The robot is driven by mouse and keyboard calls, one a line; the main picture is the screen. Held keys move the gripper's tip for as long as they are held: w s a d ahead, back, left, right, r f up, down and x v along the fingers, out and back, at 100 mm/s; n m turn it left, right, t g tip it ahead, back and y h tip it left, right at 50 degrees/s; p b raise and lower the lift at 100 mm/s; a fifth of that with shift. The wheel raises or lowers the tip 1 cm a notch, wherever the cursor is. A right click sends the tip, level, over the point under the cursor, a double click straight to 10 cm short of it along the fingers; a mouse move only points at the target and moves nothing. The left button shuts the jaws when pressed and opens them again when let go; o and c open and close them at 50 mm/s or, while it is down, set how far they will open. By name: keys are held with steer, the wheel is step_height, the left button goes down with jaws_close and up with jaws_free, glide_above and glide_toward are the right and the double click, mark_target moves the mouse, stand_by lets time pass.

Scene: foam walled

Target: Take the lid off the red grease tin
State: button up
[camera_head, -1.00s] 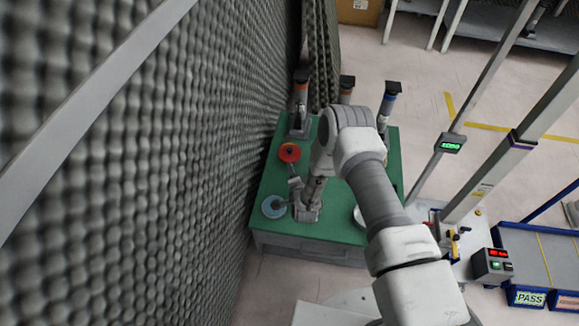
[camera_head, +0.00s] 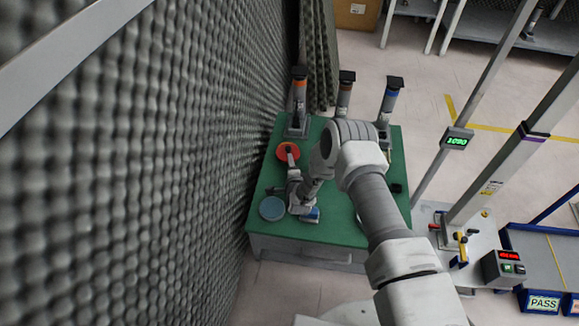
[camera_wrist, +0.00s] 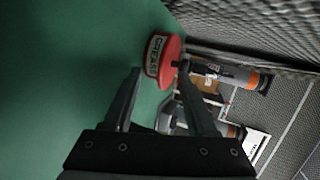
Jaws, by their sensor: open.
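The red grease tin (camera_head: 284,153) stands on the green table top toward the back left. In the wrist view the red grease tin (camera_wrist: 154,56) shows a white GREASE label on its side, and its red lid (camera_wrist: 172,52) is on, with a small dark knob. My gripper (camera_head: 283,172) is open and empty in front of the tin. In the wrist view my gripper (camera_wrist: 160,68) has one finger on each side of the tin, the right fingertip close to the knob. I cannot tell whether it touches.
A blue round tin (camera_head: 271,208) stands at the table's front left. A small blue object (camera_head: 311,214) lies beside it, partly under my arm. Several upright tools (camera_head: 299,100) stand along the back edge. A grey foam wall (camera_head: 150,180) runs close along the left side.

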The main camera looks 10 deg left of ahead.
steer(key=shift+w+a+f, duration=0.2)
steer(key=shift+w+f, duration=0.05)
steer(key=shift+w, duration=0.4)
jaws_close()
steer(key=shift+s, duration=0.1)
stand_by(0.4)
step_height(320, 180, up, 3)
steer(key=shift+f+p, duration=0.2)
steer(key=shift+p, duration=0.95)
steer(key=shift+f, duration=0.1)
